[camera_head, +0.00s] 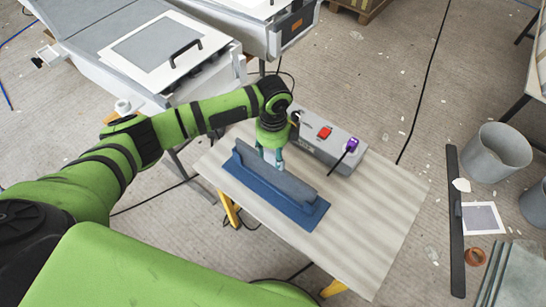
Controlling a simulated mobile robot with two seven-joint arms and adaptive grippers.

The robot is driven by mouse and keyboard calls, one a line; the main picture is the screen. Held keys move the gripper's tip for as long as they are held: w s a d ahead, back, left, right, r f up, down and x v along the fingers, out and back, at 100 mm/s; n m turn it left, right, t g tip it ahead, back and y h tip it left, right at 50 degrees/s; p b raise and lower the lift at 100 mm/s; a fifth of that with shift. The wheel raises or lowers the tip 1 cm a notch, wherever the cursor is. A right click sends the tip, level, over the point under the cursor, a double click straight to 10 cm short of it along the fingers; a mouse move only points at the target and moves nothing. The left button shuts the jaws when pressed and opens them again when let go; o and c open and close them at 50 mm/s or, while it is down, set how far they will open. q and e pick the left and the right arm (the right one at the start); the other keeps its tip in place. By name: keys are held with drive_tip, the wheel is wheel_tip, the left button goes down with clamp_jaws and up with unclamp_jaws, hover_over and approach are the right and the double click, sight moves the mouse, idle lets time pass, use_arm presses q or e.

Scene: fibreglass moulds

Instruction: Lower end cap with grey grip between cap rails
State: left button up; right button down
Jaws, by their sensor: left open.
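A long blue piece (308,212) with a dark grey-blue raised bar (275,174) along its top lies on the small wooden table. I cannot tell for sure which part is the end cap, its grip or the cap rails. My left gripper (270,160) points down at the far side of the raised bar, near its middle. Its fingers are apart, and the bar hides part of their tips. I cannot tell whether they touch the bar. My right gripper is not in view.
A grey control box (337,145) with a red switch and a purple knob stands just behind the blue piece. The table (375,230) is bare to the right. White mould machines (160,60) stand at the upper left. Grey buckets (497,152) stand on the floor at right.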

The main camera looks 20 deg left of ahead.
use_arm(q)
wheel_tip(320, 180, up, 8)
idle(0.7)
